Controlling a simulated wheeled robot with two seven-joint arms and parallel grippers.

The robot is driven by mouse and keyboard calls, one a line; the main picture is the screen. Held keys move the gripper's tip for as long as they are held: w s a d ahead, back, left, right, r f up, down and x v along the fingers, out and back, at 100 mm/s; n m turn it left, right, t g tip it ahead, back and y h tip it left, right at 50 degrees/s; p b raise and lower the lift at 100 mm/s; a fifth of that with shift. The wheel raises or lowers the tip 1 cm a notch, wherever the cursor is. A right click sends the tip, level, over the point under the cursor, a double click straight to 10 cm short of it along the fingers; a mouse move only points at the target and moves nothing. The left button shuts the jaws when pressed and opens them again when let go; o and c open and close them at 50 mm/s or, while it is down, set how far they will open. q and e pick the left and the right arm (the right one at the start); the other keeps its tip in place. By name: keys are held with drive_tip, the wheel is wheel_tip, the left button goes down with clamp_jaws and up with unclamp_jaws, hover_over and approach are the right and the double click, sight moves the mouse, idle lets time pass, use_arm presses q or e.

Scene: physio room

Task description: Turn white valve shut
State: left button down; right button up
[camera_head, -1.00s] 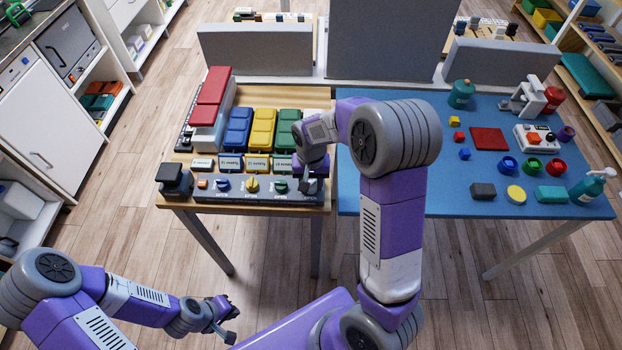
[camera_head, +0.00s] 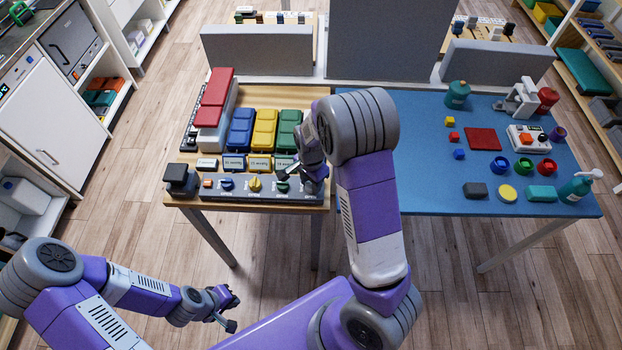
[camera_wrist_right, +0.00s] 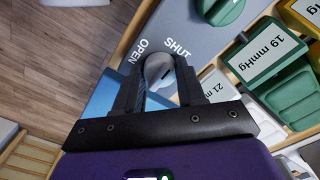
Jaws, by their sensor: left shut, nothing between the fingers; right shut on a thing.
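The white valve (camera_wrist_right: 158,68) shows in the right wrist view as a pale rounded knob on a grey panel. The panel is printed OPEN on one side of the knob and SHUT on the other. My right gripper (camera_wrist_right: 160,78) is shut on the knob, one dark finger on each side. In the head view my right gripper (camera_head: 312,184) is at the right end of the valve panel (camera_head: 213,195) and hides the white valve. I cannot tell exactly where the knob points. My left gripper (camera_head: 232,312) is shut and empty, low in front of the table.
Blue (camera_head: 227,184), yellow (camera_head: 254,184) and green (camera_head: 282,187) valves sit left of my right gripper on the panel. Pressure labels and coloured cuffs stand behind. A black block (camera_head: 180,178) is at the left end. The blue table (camera_head: 430,190) at right holds several small objects.

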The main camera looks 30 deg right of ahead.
drive_tip(key=shift+m, duration=0.4)
drive_tip(key=o, duration=1.1)
drive_tip(key=shift+c, duration=0.2)
wheel_tip(320, 180, up, 8)
drive_tip(key=shift+f+p, duration=0.2)
drive_tip(key=shift+p, duration=0.9)
